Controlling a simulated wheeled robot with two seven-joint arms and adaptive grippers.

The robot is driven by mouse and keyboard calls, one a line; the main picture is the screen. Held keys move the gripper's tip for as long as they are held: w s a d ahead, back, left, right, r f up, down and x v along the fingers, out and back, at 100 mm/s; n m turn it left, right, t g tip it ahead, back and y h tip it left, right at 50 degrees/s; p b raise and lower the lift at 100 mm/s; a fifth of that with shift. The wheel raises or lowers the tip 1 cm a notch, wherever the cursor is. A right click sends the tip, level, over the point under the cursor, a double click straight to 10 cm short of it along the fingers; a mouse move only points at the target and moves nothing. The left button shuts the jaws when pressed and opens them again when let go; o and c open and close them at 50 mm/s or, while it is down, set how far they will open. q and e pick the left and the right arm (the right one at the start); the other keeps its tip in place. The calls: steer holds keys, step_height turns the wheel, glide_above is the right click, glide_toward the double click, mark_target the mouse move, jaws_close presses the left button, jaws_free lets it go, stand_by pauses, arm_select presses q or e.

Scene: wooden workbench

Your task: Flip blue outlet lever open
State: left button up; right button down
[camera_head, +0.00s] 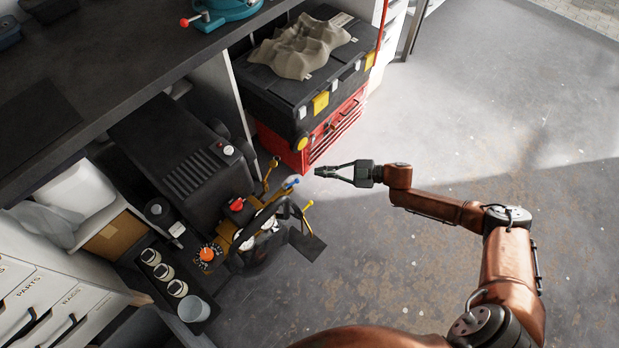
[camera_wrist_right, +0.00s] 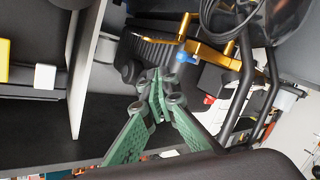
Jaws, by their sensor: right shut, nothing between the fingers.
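The blue outlet lever (camera_head: 291,182) is a small blue tip on the brass-coloured fittings of the dark machine (camera_head: 190,160). The blue lever also shows in the right wrist view (camera_wrist_right: 184,57), beside a brass bar. My right gripper (camera_head: 318,172) is shut and empty, a little right of the blue lever in the head view, apparently not touching it. In the right wrist view its green fingers (camera_wrist_right: 161,90) meet just below and left of the lever. How the lever is turned is too small to tell. My left gripper is not in view.
A red knob (camera_head: 237,204), an orange knob (camera_head: 207,254) and a yellow-tipped lever (camera_head: 308,204) sit close by on the machine. A black toolbox (camera_head: 285,95) on a red case (camera_head: 335,128) stands behind. The floor (camera_head: 400,260) at the right is clear.

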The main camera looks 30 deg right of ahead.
steer(key=shift+d+r, duration=0.2)
steer(key=shift+d, duration=0.85)
